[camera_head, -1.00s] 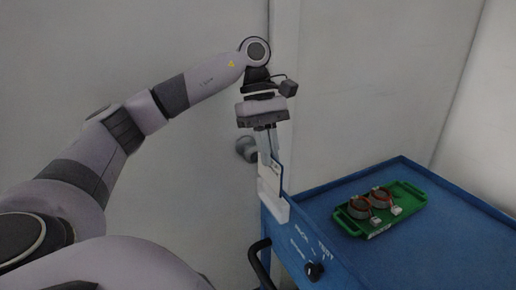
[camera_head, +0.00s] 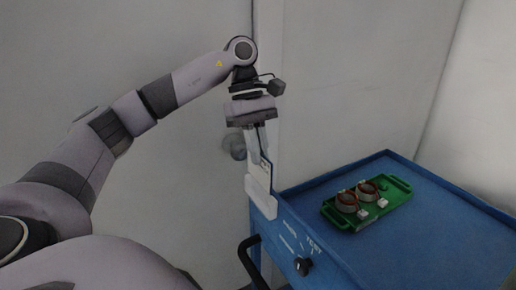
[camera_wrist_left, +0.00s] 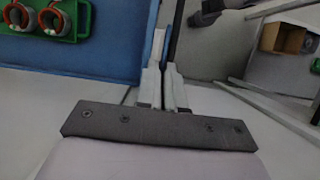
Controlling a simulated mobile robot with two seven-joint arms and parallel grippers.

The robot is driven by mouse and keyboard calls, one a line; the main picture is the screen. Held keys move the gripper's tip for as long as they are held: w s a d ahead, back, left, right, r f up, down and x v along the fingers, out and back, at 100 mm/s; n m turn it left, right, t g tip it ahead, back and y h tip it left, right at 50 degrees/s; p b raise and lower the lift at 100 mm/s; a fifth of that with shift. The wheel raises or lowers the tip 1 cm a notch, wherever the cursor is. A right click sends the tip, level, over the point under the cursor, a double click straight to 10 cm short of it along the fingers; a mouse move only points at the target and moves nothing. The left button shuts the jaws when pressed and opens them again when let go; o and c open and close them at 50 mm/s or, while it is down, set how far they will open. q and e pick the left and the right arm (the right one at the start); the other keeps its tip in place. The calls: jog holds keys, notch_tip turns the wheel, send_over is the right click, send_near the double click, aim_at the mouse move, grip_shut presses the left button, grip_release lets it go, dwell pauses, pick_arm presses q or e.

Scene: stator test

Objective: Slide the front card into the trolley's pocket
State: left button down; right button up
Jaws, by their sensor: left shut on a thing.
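My left gripper (camera_head: 257,150) points down at the trolley's near left corner, its fingers shut on the front card (camera_head: 265,172). The card is a thin, pale, upright sheet with a dark blue edge. The white pocket (camera_head: 261,203) sits on the corner of the blue trolley (camera_head: 420,235). The card's lower end is at the pocket's mouth and partly hidden by its wall; I cannot tell how deep it sits. In the left wrist view the closed fingers (camera_wrist_left: 163,88) show, with a thin blue edge just beyond them. My right gripper is not in view.
A green tray (camera_head: 327,214) with two copper-wound stators (camera_head: 347,202) lies on the trolley top. A pale wall (camera_head: 350,80) stands behind.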

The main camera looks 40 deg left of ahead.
aim_at(261, 184)
pick_arm(q)
jog(key=shift+f, duration=0.2)
jog(key=shift+f+b, duration=1.1)
jog(key=shift+f, duration=0.25)
jog(key=shift+f, duration=0.25)
jog(key=shift+f+b, duration=0.95)
jog(key=shift+f, duration=0.1)
jog(key=c, duration=1.2)
grip_release()
